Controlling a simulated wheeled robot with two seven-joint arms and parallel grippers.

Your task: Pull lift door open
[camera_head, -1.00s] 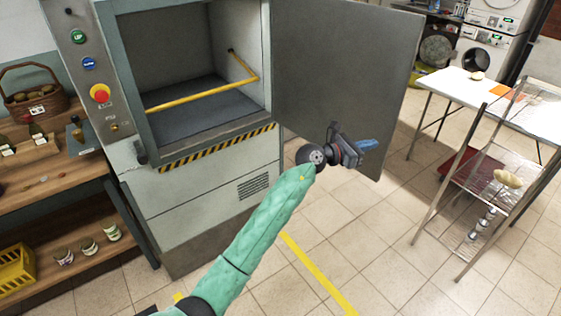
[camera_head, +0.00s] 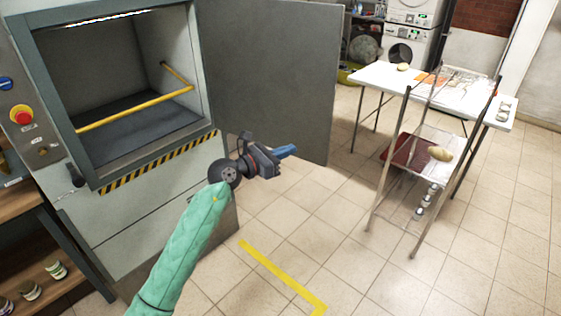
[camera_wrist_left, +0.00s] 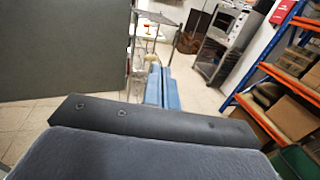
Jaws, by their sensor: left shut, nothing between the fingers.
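The lift door (camera_head: 265,75) is a grey panel swung wide open to the right of the lift opening in the head view. It also fills the upper left of the left wrist view (camera_wrist_left: 65,45). The lift (camera_head: 150,215) is a grey cabinet with an empty dark floor and a yellow bar across its opening. My left gripper (camera_head: 288,151) is in front of the door's lower part, its blue fingers shut and empty, pointing right. The closed fingers show in the left wrist view (camera_wrist_left: 161,88). Whether it touches the door cannot be told. My right gripper is out of view.
A wire rack (camera_head: 385,195) with a red tray stands at right, before a white table (camera_head: 365,76). White machines (camera_head: 408,45) are behind. A wooden shelf (camera_head: 20,215) is at left. Orange-and-blue shelving (camera_wrist_left: 270,75) shows in the wrist view. Tiled floor between lift and rack is clear.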

